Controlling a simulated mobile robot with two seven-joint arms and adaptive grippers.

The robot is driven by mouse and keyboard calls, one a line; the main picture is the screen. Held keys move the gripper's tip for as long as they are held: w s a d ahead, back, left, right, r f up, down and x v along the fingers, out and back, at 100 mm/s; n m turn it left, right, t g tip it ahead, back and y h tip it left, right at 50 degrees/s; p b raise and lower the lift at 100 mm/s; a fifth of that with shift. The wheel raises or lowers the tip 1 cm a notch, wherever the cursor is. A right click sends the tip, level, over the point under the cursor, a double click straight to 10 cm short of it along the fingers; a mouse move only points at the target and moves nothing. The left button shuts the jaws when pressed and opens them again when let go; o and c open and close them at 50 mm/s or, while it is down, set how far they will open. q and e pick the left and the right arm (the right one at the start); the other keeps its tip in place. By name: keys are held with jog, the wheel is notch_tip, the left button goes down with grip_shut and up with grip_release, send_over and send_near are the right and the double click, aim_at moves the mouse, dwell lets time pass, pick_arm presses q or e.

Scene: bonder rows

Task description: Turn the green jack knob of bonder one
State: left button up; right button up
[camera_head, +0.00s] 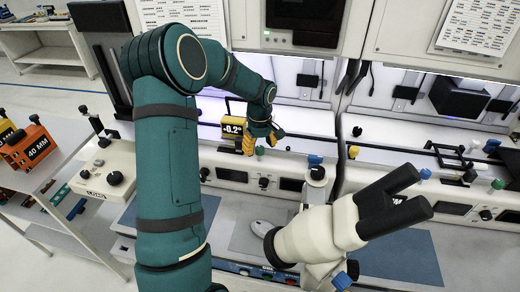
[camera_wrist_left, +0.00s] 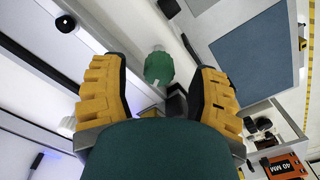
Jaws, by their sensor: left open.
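A green knob (camera_wrist_left: 158,70) shows in the left wrist view, between and beyond the fingertips. It has a pale cap at its far end, and I see a gap between it and both fingers. My left gripper (camera_head: 263,140) has yellow ribbed fingertips, is open and empty, and is over the front of the near bonder (camera_head: 222,161). Its two fingers (camera_wrist_left: 160,88) stand well apart in the wrist view. My right gripper is not in view.
A cream microscope (camera_head: 315,235) with black eyepieces stands right of my left arm. An orange block (camera_head: 30,145) marked 40 MM sits at the left. Other knobs, including a yellow one (camera_head: 353,152), line the bonder fronts.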

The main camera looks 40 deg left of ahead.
pick_arm(q)
jog(key=shift+f, duration=0.85)
jog(key=shift+o, duration=0.2)
grip_shut()
jog(key=m, duration=0.3)
jog(key=shift+d+m, duration=0.1)
jog(key=shift+m, duration=0.2)
jog(key=m, duration=0.4)
jog(key=shift+m+b, duration=0.3)
jog(key=m, duration=0.3)
jog(key=shift+s+m, duration=0.1)
jog(key=shift+m, duration=0.2)
jog(key=shift+f+m, duration=0.1)
jog(key=shift+m, duration=1.8)
